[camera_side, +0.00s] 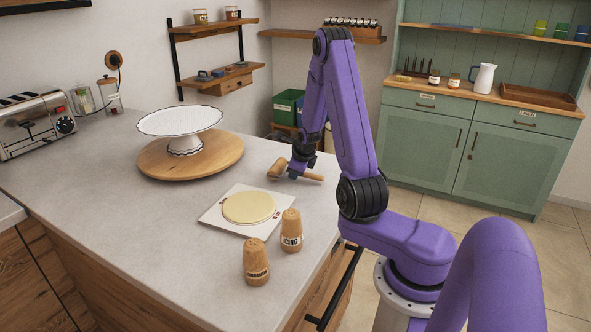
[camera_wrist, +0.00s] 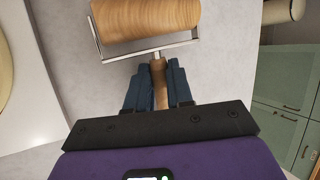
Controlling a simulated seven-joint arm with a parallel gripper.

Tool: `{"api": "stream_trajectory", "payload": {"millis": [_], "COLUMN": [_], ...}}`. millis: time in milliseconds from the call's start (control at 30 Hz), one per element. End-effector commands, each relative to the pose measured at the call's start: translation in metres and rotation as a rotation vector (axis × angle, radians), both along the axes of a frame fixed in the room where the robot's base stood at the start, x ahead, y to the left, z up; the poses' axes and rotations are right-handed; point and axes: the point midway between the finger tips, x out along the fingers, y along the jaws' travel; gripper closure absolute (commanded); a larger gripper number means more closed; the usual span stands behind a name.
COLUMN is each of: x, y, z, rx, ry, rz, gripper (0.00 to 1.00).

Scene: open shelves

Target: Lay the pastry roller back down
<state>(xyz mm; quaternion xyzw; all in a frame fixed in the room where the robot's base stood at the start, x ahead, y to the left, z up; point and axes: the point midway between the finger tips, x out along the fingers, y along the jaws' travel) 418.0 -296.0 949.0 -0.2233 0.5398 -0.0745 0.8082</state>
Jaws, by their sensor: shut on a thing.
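The pastry roller has a wooden barrel (camera_side: 277,168), a thin metal frame and a wooden handle. In the wrist view the barrel (camera_wrist: 145,18) fills the top, cut off by the edge, with the frame around it. My gripper (camera_side: 299,170) is shut on the handle; its blue fingers (camera_wrist: 160,75) lie on both sides of it. The handle points right in the side view. The roller is low over the far right part of the grey counter (camera_side: 100,165). I cannot tell whether the barrel touches the counter.
A dough disc (camera_side: 248,207) lies on a white board (camera_side: 217,219) nearer the camera. Two wooden shakers (camera_side: 291,231) (camera_side: 256,262) stand in front of it. A white cake stand (camera_side: 180,122) is on a round wooden board (camera_side: 155,168) to the left. The counter's right edge is close.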

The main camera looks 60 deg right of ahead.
Motion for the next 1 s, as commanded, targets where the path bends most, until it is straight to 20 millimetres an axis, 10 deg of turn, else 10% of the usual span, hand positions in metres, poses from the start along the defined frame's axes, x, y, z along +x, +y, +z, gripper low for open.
{"api": "stream_trajectory", "payload": {"millis": [1000], "x": [0.000], "y": [-0.001], "z": [-0.015], "rx": [0.002], "ry": [0.002], "rz": [-0.001], "gripper": [1.00]}}
